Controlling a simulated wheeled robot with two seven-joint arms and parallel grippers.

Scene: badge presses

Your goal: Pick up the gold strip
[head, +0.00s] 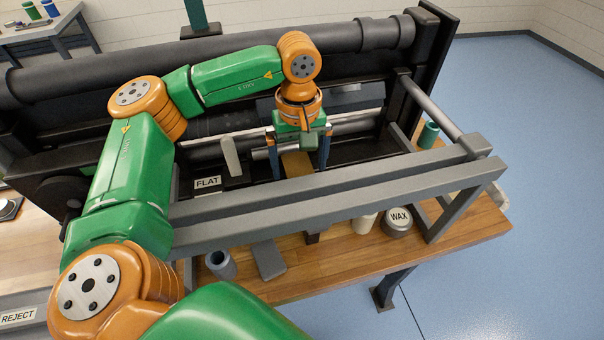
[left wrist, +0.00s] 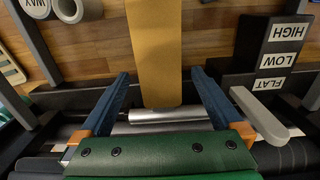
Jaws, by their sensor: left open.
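The gold strip (head: 298,164) lies within the press, partly hidden under my left gripper in the head view. In the left wrist view the strip (left wrist: 156,45) runs from the top edge down to a shiny metal roller (left wrist: 165,115). My left gripper (head: 299,168) is over the strip with its two blue fingers pointing down. The fingers (left wrist: 160,76) are open, one on each side of the strip, with a visible gap on both sides. Nothing is held. My right gripper is not in view.
A grey frame rail (head: 330,190) crosses in front of the strip. A pale lever (head: 231,156) stands left of the gripper by a FLAT label (head: 207,182). A WAX tin (head: 398,222), a grey cup (head: 220,264) and a green cup (head: 429,135) stand nearby on the wooden bench.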

